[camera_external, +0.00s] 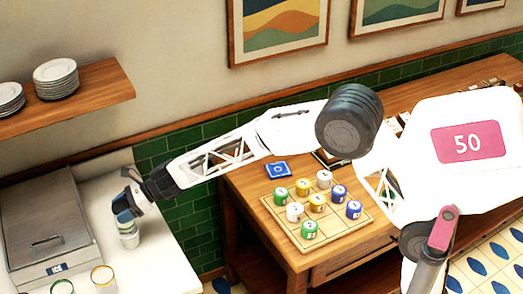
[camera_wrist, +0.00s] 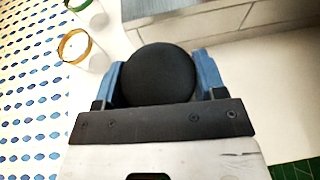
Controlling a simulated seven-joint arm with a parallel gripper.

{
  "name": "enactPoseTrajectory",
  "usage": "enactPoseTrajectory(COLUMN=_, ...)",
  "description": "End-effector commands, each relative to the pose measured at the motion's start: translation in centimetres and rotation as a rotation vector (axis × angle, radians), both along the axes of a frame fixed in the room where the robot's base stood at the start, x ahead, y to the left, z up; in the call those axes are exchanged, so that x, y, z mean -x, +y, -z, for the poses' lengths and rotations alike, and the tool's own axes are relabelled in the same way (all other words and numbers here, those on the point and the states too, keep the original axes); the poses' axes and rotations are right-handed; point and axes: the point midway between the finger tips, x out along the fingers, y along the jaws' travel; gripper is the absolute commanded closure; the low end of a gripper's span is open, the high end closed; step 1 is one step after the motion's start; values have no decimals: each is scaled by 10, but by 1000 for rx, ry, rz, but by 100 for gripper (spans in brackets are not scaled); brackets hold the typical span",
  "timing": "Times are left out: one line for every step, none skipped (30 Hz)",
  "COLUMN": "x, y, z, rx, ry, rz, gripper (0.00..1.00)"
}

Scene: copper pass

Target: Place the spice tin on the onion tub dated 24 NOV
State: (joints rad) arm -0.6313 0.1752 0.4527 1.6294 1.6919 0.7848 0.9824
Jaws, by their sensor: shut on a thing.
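My gripper (camera_external: 123,206) is over the white counter at the left, its blue fingers shut on the spice tin. In the wrist view the tin's round black lid (camera_wrist: 160,73) fills the space between the fingers (camera_wrist: 160,82). Directly under the gripper stands a pale tub (camera_external: 129,239); I cannot tell whether the tin touches it. Two more tubs stand nearer the front: one with a yellow-orange rim (camera_external: 103,279), also in the wrist view (camera_wrist: 75,46), and one with a green rim (camera_external: 62,287). No date is readable on any tub.
A metal ice bin (camera_external: 45,225) with an ICE label stands left of the tubs. A shelf (camera_external: 100,90) with plates is above. A wooden table (camera_external: 255,195) holds a board with several coloured, numbered pots and a blue square. The counter right of the tubs is clear.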

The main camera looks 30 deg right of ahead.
Motion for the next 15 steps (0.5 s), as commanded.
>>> enactPoseTrajectory(x=0, y=0, z=5, rx=1, ry=1, rz=0, gripper=63)
enactPoseTrajectory(x=0, y=0, z=7, rx=1, ry=0, rz=0, gripper=63)
enactPoseTrajectory(x=0, y=0, z=9, rx=0, ry=0, rz=0, gripper=63)
enactPoseTrajectory(x=0, y=0, z=10, rx=0, ry=0, rz=0, gripper=63)
enactPoseTrajectory(x=0, y=0, z=11, rx=0, ry=0, rz=0, gripper=63)
enactPoseTrajectory(x=0, y=0, z=11, rx=0, ry=0, rz=0, gripper=63)
enactPoseTrajectory(x=0, y=0, z=11, rx=0, ry=0, rz=0, gripper=63)
enactPoseTrajectory(x=0, y=0, z=11, rx=0, ry=0, rz=0, gripper=63)
enactPoseTrajectory(x=0, y=0, z=10, rx=0, ry=0, rz=0, gripper=63)
enactPoseTrajectory(x=0, y=0, z=10, rx=0, ry=0, rz=0, gripper=63)
enactPoseTrajectory(x=0, y=0, z=10, rx=0, ry=0, rz=0, gripper=63)
enactPoseTrajectory(x=0, y=0, z=10, rx=0, ry=0, rz=0, gripper=63)
enactPoseTrajectory(x=0, y=0, z=11, rx=0, ry=0, rz=0, gripper=63)
enactPoseTrajectory(x=0, y=0, z=11, rx=0, ry=0, rz=0, gripper=63)
enactPoseTrajectory(x=0, y=0, z=12, rx=0, ry=0, rz=0, gripper=63)
